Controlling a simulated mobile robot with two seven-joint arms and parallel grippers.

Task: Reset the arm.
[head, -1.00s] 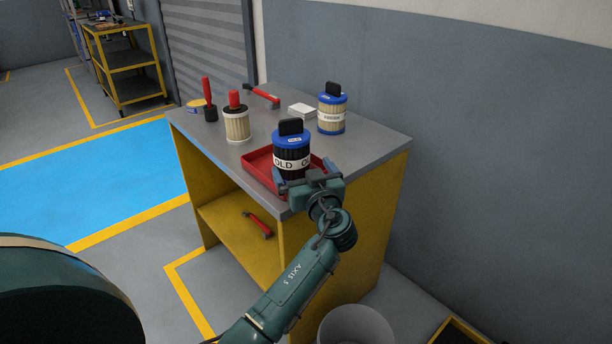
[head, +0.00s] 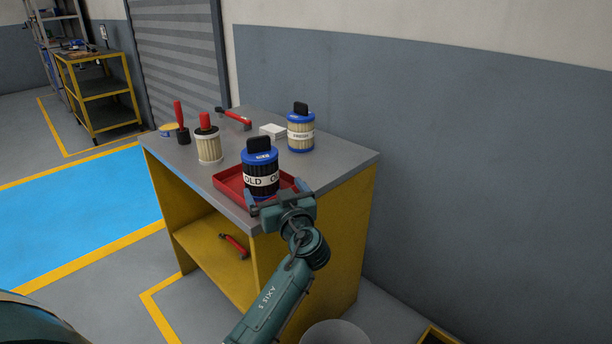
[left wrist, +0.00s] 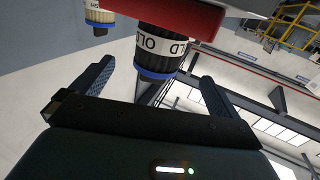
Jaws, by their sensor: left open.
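My left gripper (head: 277,194) is open at the front edge of the bench, just in front of the black OLD canister (head: 260,178). That canister has a blue lid and a black handle and stands upright in a red tray (head: 229,183). The left wrist view looks upside down: the open fingers (left wrist: 158,78) point toward the OLD canister (left wrist: 160,45), which appears ahead with nothing gripped. The red tray (left wrist: 185,15) shows there too. The right gripper is not seen.
On the grey bench top (head: 335,160) stand a FRESH canister (head: 301,135), a red-handled pale canister (head: 209,148), a red-handled tool (head: 181,125), a white block (head: 272,131) and a hammer (head: 235,119). Another hammer (head: 234,244) lies on the lower shelf. A bin (head: 335,334) stands below right.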

